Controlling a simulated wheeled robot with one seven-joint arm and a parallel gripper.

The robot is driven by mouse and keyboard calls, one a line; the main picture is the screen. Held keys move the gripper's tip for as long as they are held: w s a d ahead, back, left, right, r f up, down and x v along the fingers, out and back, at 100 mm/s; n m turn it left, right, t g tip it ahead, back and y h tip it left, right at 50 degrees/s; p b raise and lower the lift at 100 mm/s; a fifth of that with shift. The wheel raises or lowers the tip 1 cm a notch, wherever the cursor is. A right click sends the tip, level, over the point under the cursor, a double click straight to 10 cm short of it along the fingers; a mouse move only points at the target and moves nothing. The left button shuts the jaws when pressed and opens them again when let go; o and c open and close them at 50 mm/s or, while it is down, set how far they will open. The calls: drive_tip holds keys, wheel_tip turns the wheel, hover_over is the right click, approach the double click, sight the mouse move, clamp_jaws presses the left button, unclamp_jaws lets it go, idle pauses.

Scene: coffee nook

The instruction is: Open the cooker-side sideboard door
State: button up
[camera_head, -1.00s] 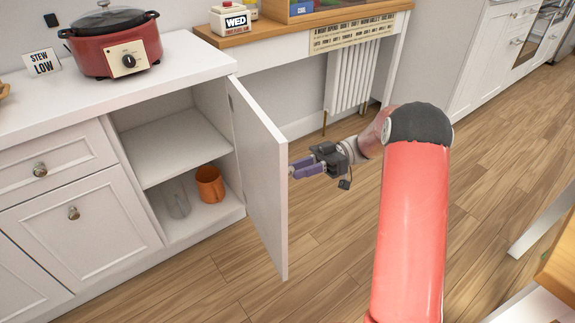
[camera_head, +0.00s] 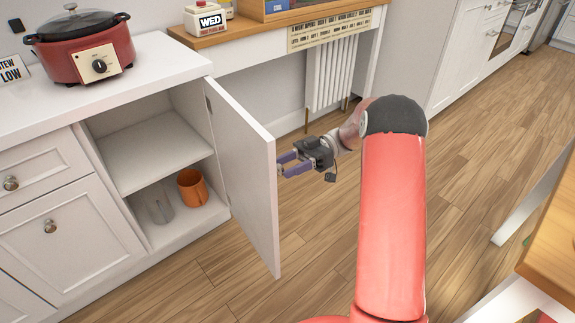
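The white sideboard door (camera_head: 243,180) stands swung well out from its cabinet, hinged on the cabinet's right side. The open cabinet shows a shelf (camera_head: 155,150), with an orange mug (camera_head: 192,187) and a clear glass (camera_head: 160,208) below it. My gripper (camera_head: 280,165) is at the door's free edge, on its outer side. Its two purple fingers are a little apart, about a knob's width, and appear shut on the door knob. The knob itself is mostly hidden by the door edge and the fingertips.
A wooden desk top (camera_head: 235,27) and a radiator (camera_head: 331,72) are behind the door. Wooden floor (camera_head: 480,130) is clear to the right; a table edge (camera_head: 552,235) is at lower right.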

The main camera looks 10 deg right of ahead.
drive_tip(key=shift+d, duration=0.15)
drive_tip(key=v, duration=0.7)
drive_tip(key=shift+w+d, duration=0.15)
drive_tip(key=shift+d, duration=0.1)
